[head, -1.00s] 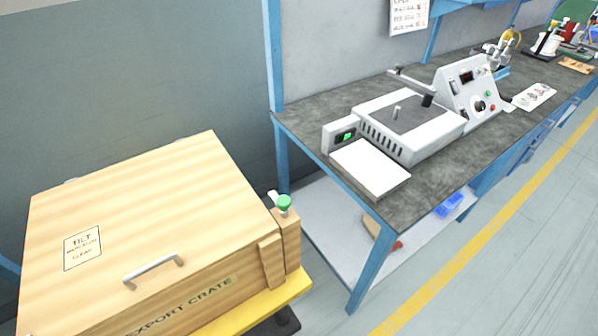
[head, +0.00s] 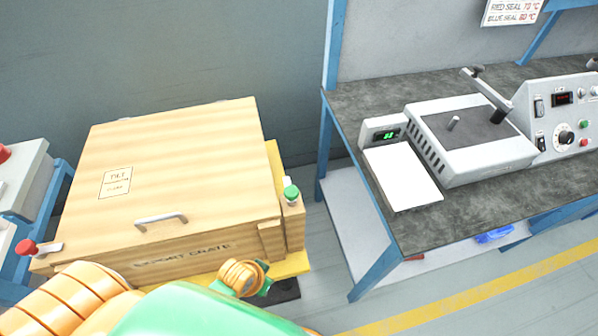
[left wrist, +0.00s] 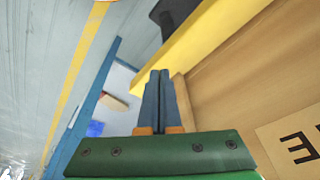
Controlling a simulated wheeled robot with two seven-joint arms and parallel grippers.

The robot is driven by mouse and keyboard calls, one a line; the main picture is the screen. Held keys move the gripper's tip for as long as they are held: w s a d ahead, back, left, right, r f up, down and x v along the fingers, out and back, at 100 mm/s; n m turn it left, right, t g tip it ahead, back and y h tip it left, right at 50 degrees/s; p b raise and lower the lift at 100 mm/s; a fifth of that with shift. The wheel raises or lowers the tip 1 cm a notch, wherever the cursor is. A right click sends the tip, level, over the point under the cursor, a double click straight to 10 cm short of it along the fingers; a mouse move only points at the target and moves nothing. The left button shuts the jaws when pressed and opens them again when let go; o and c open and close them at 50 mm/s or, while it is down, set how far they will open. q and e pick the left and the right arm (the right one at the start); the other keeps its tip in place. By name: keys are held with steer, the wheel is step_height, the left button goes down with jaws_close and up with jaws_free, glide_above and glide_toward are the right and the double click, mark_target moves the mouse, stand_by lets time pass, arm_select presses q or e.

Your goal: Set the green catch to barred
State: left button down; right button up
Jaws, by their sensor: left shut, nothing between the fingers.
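The green catch (head: 291,193) has a round green knob and a pale part beside it. It sits on top of a wooden block at the right side of the export crate (head: 200,150) in the head view. The catch is not distinguishable in the left wrist view. My left gripper (left wrist: 160,73) shows there with its two dark fingers together and nothing between them, close to the crate's corner and the yellow base. In the head view my left arm covers the bottom, in front of the crate; its fingertips are not clear there. My right gripper is not in view.
A red knob (head: 27,247) sits at the crate's left front corner. The crate stands on a yellow base (head: 290,264). The workbench (head: 420,226) with a sealing machine (head: 470,140) is to the right, across a floor gap.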

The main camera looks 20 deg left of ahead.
arm_select(q)
steer(key=w+d+r+m+t+h+p, duration=0.15)
steer(key=w+r, duration=0.25)
steer(key=r, duration=0.6)
step_height(320, 180, up, 20)
steer(key=m+g+h, duration=0.1)
steer(key=m+g, duration=0.1)
steer(key=m, duration=0.6)
glide_above(289, 187)
steer(key=w, duration=0.3)
steer(key=shift+w+d+r+n, duration=0.15)
steer(key=shift+d+n, duration=0.1)
steer(key=shift+d, duration=0.15)
step_height(289, 187, down, 10)
steer(key=p, duration=0.3)
steer(key=shift+s+a+r, duration=0.2)
steer(key=shift+a+r, duration=0.05)
steer(key=shift+a, duration=0.05)
